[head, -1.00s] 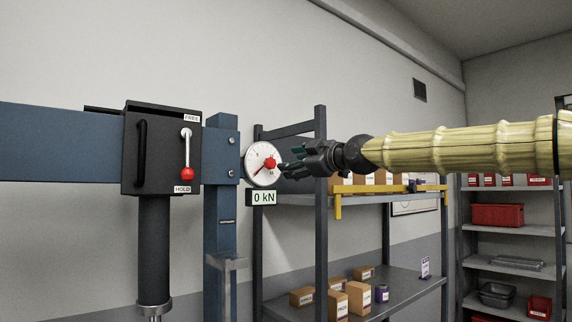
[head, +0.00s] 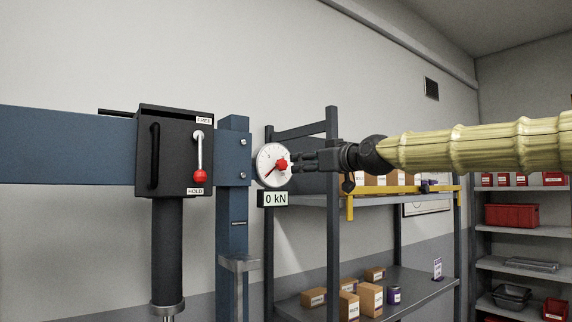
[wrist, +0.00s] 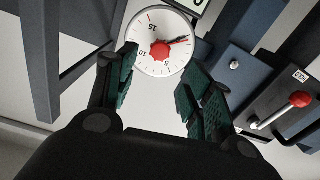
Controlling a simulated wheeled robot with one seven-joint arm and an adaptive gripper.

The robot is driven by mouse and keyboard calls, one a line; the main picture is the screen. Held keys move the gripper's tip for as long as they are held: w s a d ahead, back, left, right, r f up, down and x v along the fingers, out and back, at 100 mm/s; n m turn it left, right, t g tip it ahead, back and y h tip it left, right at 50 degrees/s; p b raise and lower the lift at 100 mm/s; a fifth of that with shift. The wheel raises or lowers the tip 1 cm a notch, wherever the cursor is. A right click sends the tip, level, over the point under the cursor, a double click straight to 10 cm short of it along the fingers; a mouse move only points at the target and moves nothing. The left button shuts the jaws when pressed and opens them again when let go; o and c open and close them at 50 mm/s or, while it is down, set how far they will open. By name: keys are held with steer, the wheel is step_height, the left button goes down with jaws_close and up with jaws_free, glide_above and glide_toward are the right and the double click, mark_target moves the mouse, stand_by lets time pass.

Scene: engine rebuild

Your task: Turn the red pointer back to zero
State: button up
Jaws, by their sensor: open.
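The round white gauge (head: 268,174) hangs beside the blue column, above a sign reading 0 kN (head: 275,199). Its red hub knob (head: 282,165) faces my gripper, and the red pointer runs to the lower left in the head view. In the wrist view the dial (wrist: 150,66) is turned over. There the red pointer (wrist: 181,43) runs up and right from the red knob (wrist: 160,53), close to a dark needle. My gripper (head: 296,162) is in front of the dial. Its open teal fingers (wrist: 159,74) flank the knob's near side; contact cannot be told.
A black box (head: 175,150) with a red-balled lever (head: 200,176), down by the HOLD label, stands left of the gauge. A grey shelf rack (head: 332,230) with a yellow rail (head: 400,189) and boxes is below my arm. Red bins (head: 511,215) are at the far right.

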mark_target(284, 164)
steer(key=w+a+m+p, duration=0.1)
steer(key=w+a, duration=0.1)
steer(key=w, duration=0.1)
steer(key=w+a+m+p, duration=0.2)
steer(key=w, duration=0.1)
steer(key=w+a+m+p, duration=0.1)
steer(key=w+a, duration=0.1)
steer(key=w, duration=0.1)
steer(key=shift+a+r+m+p, duration=0.1)
steer(key=shift+a+m+p, duration=0.2)
steer(key=shift+p, duration=0.1)
stand_by(0.4)
steer(key=c, duration=1)
